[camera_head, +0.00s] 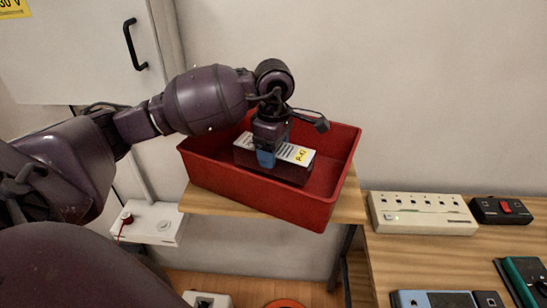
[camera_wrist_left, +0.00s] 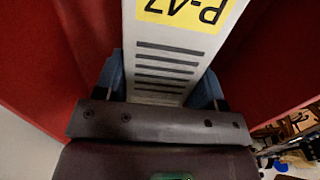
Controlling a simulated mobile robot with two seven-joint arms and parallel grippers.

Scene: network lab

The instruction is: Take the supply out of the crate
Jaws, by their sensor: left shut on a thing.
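The supply (camera_head: 297,154) is a box with a pale top, a yellow label and dark sides, inside the red crate (camera_head: 270,199). In the left wrist view the supply (camera_wrist_left: 172,55) shows its white face with several dark slots and an upside-down yellow label reading P-47. My left gripper (camera_head: 266,158) reaches down into the crate from above and is shut on the supply. Its blue fingers (camera_wrist_left: 160,88) lie on both sides of the supply. The gripper hides part of the supply's top. Whether the supply touches the crate floor is hard to tell. My right gripper is not in view.
The crate stands on a wooden stand (camera_head: 349,202) against the pale wall. A wooden bench (camera_head: 400,255) at right holds a cream multi-socket unit (camera_head: 422,213), a black box with a red switch (camera_head: 501,210) and other devices. A white cabinet (camera_head: 80,50) hangs at upper left.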

